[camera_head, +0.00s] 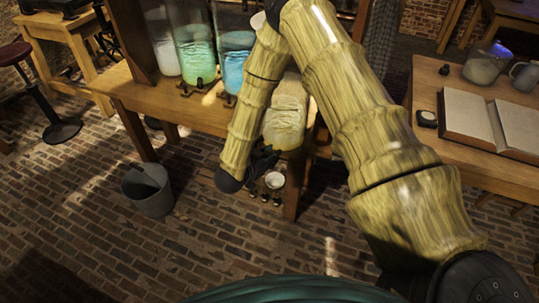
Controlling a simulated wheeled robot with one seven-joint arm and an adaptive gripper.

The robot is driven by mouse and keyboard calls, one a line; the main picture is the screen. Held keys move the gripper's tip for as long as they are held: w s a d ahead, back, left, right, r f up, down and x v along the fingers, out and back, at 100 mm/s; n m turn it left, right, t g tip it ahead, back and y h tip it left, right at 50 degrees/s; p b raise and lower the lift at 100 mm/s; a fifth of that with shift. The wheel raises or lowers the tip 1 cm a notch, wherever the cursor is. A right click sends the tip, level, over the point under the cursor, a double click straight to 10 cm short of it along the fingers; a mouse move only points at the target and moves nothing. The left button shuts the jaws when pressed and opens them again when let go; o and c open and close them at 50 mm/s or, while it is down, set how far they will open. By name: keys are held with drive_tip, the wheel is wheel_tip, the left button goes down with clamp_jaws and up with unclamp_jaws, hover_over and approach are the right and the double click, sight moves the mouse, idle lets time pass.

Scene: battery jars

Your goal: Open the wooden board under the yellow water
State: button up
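The jar of pale yellow water (284,122) stands at the right end of the wooden table (140,98), partly behind my arm. The wood under the jar (297,163) shows only in part, and I cannot make out a separate board or its edges. My gripper (264,160) is a small dark shape just below and left of the yellow jar, close to the table's front. Its fingers are too dark and small to tell open from shut, and I cannot tell whether it touches the wood. A small white round thing (274,180) is just below it.
Jars of blue (234,72), green (196,50) and whitish (163,45) liquid stand left of my arm. A grey bucket (148,190) is on the brick floor. A second table (455,82) with an open book (497,122) stands at right. The floor in front is clear.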

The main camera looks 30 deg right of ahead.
drive_tip(key=shift+o, duration=1)
drive_tip(key=shift+a, duration=0.1)
drive_tip(key=v, duration=1.1)
drive_tip(key=shift+s+a+r, duration=0.15)
drive_tip(key=shift+s+a, duration=0.05)
drive_tip(key=shift+a, duration=0.1)
